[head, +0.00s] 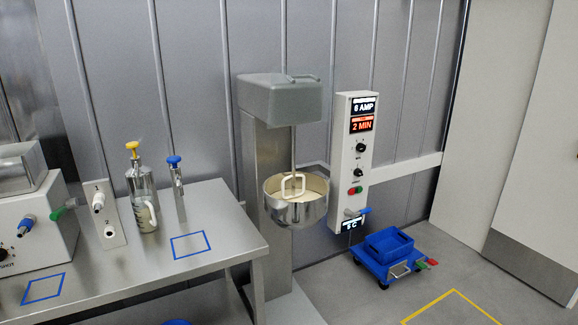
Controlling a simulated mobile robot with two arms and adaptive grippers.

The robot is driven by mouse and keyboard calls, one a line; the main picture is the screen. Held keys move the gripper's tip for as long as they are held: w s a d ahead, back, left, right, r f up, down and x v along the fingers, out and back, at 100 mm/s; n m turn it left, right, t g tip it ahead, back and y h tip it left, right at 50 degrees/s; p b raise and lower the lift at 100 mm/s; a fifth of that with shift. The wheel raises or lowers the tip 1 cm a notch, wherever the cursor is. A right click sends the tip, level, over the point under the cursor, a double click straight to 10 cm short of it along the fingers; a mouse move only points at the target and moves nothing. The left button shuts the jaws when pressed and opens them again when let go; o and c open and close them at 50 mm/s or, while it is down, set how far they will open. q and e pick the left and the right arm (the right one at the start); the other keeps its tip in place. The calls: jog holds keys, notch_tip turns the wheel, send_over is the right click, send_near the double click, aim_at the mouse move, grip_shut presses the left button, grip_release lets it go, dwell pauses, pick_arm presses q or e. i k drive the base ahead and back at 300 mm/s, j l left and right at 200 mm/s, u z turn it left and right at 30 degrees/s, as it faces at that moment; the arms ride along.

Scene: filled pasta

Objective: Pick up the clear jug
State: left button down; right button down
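What looks like the clear jug (145,216) stands on the steel table (215,218), with a pale curved handle on its right side. It overlaps a bottle with a yellow pump top (138,180), so its rim and outline are hard to make out. Neither of my grippers shows in the head view.
A slimmer blue-topped bottle (178,190) stands to the right. Blue squares mark bare table. A mixer with a steel bowl (295,212) stands beyond the table's right end, near a control panel (352,165). A blue wheeled cart (388,250) is on the floor.

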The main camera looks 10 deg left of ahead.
aim_at(146, 216)
jog(key=u, duration=1.35)
jog(key=l, duration=0.2)
